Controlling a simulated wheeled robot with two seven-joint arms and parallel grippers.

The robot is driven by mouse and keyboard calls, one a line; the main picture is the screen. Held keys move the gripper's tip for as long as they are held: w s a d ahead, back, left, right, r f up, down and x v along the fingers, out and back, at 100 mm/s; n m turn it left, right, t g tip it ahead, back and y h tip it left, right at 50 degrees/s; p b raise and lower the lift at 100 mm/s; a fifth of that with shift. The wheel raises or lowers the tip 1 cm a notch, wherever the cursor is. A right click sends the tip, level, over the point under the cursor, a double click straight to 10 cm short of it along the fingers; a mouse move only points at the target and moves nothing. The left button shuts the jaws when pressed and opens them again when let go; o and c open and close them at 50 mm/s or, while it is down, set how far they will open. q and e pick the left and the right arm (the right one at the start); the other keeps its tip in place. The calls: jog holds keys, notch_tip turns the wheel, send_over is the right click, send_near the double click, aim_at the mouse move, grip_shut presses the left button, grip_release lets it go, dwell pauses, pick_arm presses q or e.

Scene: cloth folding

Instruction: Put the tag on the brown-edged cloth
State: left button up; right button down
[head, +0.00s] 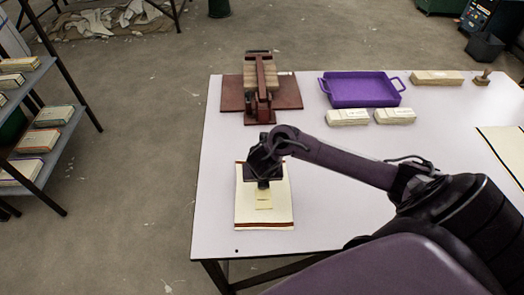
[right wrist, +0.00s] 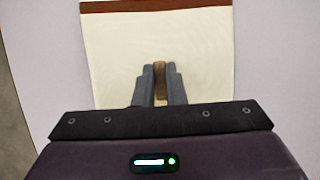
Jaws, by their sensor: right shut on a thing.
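The brown-edged cloth (head: 245,213) lies flat on the white table as a cream rectangle with a dark brown band along its near edge. It also fills much of the right wrist view (right wrist: 115,50), with the brown band at the top. My right gripper (head: 264,186) points down over the cloth. In the right wrist view its fingers (right wrist: 160,85) are shut on the tag (right wrist: 160,72), which shows as a narrow brown piece. In the head view a pale yellow patch with dark marks shows just below the gripper. Whether the tag touches the cloth is unclear. My left gripper is out of view.
A red-brown press (head: 262,90) stands at the table's back left. A purple tray (head: 361,90), several cream bundles (head: 395,116) and a wooden stamp (head: 483,77) lie to its right. Another dark-edged cloth (head: 508,147) lies at right. A shelf (head: 50,140) stands left.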

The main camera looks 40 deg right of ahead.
aim_at(263, 196)
jog(key=shift+f, duration=0.2)
jog(key=c, duration=1.9)
grip_release()
jog(key=shift+c, duration=0.2)
jog(key=o, duration=0.4)
jog(key=shift+o, duration=0.2)
jog(key=shift+r, duration=0.25)
jog(key=p+v, duration=0.6)
jog(key=v, duration=0.6)
